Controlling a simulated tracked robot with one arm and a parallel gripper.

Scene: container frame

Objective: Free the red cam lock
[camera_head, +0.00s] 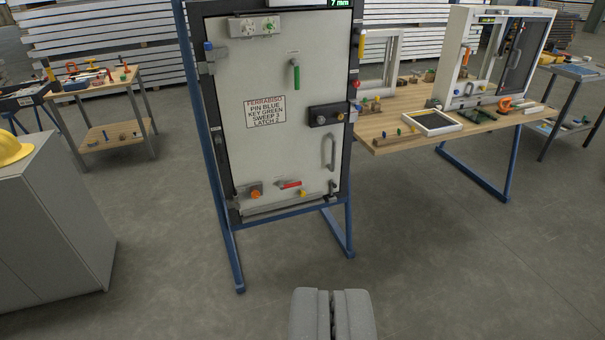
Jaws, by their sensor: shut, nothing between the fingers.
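A pale grey door panel (225,120) stands upright in a dark frame on blue legs. A small red lever-like part (290,185) lies nearly level low on the panel; it may be the red cam lock, but it is too small to be sure. Beside it are an orange knob (255,194) to the left and a yellow knob (303,193) to the right. A green handle (296,75) hangs higher up. My gripper (331,292) is shut and empty at the bottom of the view, in front of and below the panel, apart from it.
A printed sign (265,112), a dark latch box (326,115) and a grey pull handle (329,152) are on the panel. A wooden bench (480,137) with window frames stands right. A grey cabinet (60,220) with a yellow helmet (14,148) stands left. Floor before the panel is clear.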

